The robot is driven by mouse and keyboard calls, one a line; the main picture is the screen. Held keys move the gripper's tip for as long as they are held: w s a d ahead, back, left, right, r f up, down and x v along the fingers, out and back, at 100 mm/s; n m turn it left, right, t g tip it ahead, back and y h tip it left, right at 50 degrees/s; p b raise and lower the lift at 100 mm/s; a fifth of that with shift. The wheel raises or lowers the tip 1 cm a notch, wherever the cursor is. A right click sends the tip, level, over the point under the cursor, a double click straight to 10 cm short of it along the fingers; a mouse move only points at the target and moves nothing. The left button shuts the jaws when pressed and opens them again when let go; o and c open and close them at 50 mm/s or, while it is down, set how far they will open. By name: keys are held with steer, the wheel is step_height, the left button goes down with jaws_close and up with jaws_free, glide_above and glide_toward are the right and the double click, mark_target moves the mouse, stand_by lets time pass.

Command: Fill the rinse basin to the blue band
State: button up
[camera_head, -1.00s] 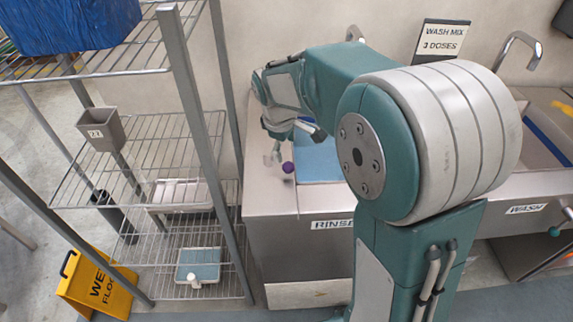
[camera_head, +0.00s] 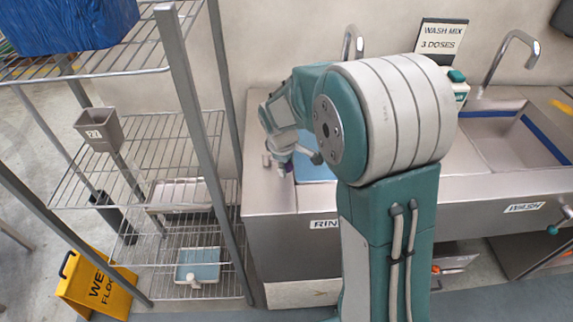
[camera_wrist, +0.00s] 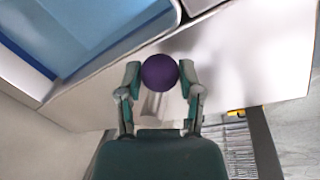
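The rinse basin holds light blue water, seen in the wrist view (camera_wrist: 85,30) with a darker blue band along its wall. In the head view my arm hides most of this basin; a strip of its blue water (camera_head: 312,168) shows. A round purple knob (camera_wrist: 160,72) stands beside the basin on the metal counter. My gripper (camera_wrist: 160,80) has one finger on each side of the knob, very close to it. Whether the fingers press on it cannot be told. In the head view my gripper (camera_head: 277,160) is low at the left end of the counter and hides most of the knob.
The wash basin (camera_head: 500,140) at right has a blue band and no water visible. A bottle (camera_head: 458,84) stands behind my arm, below a sign (camera_head: 441,40) reading "WASH MIX 3 DOSES". A wire rack (camera_head: 190,110) stands close at left, with a yellow floor sign (camera_head: 95,287).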

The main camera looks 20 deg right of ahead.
mark_target(270, 183)
jaws_close()
steer(key=shift+s+a, duration=0.1)
steer(key=shift+a, duration=0.05)
steer(key=a+m, duration=0.1)
steer(key=m, duration=0.1)
steer(key=s+a+m, duration=0.1)
steer(key=m, duration=0.1)
steer(key=shift+a+f+m+g+h, duration=0.1)
steer(key=shift+a+m+g+h, duration=0.1)
steer(key=shift+m+g+h, duration=0.15)
steer(key=shift+s+a+m+g, duration=0.1)
steer(key=shift+a+m+g, duration=0.15)
steer(key=shift+a+m, duration=0.95)
steer(key=shift+m, duration=0.5)
steer(key=shift+a+m, duration=0.25)
steer(key=shift+m, duration=0.5)
steer(key=shift+g, duration=0.3)
